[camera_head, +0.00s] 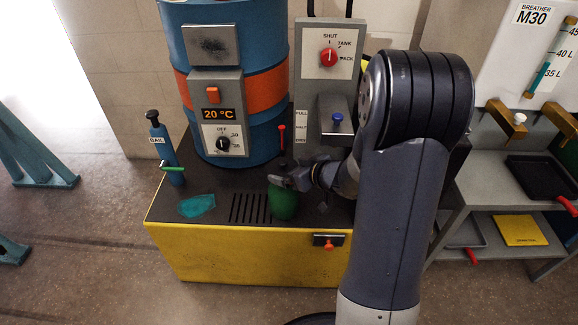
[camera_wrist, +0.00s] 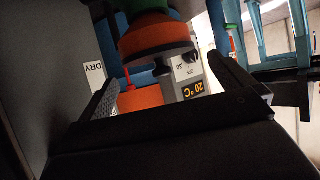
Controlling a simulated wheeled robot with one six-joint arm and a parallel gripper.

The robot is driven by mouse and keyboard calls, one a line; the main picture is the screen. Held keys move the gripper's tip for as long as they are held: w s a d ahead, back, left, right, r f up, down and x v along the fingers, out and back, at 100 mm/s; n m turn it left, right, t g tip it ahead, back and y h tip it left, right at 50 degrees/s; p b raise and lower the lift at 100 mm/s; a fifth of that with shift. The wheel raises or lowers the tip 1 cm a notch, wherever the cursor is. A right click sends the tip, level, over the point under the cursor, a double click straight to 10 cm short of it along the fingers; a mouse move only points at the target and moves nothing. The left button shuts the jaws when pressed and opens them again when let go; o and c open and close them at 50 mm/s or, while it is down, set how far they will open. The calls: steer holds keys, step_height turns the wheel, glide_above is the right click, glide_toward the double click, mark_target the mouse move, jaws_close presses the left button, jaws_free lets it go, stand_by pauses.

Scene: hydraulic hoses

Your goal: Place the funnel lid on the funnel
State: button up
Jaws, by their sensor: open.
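A green vessel (camera_head: 283,203) stands on the black deck of the yellow bench, directly below my gripper (camera_head: 280,182). The picture is upside down there, and I cannot tell for sure which part is the funnel and which the lid. The fingers stand apart on either side of it, with no clear contact. My gripper hides its top in the head view.
A blue drum with an orange band (camera_head: 240,95) and a temperature panel (camera_head: 217,110) stands behind. A grey shelf stands at right.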

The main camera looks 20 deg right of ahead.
steer(key=p+v, duration=0.3)
steer(key=v, duration=0.7)
steer(key=shift+s, duration=0.15)
steer(key=b+x, duration=0.4)
steer(key=x, duration=0.8)
steer(key=shift+f, duration=0.2)
steer(key=shift+s+d+r+p, duration=0.25)
steer(key=shift+s+r+p, duration=0.1)
steer(key=shift+r, duration=0.2)
steer(key=shift+s+d+r+p, duration=0.2)
steer(key=shift+s+r+p, duration=0.15)
steer(key=shift+r, duration=0.25)
steer(key=shift+s+d, duration=0.15)
steer(key=shift+s, duration=0.25)
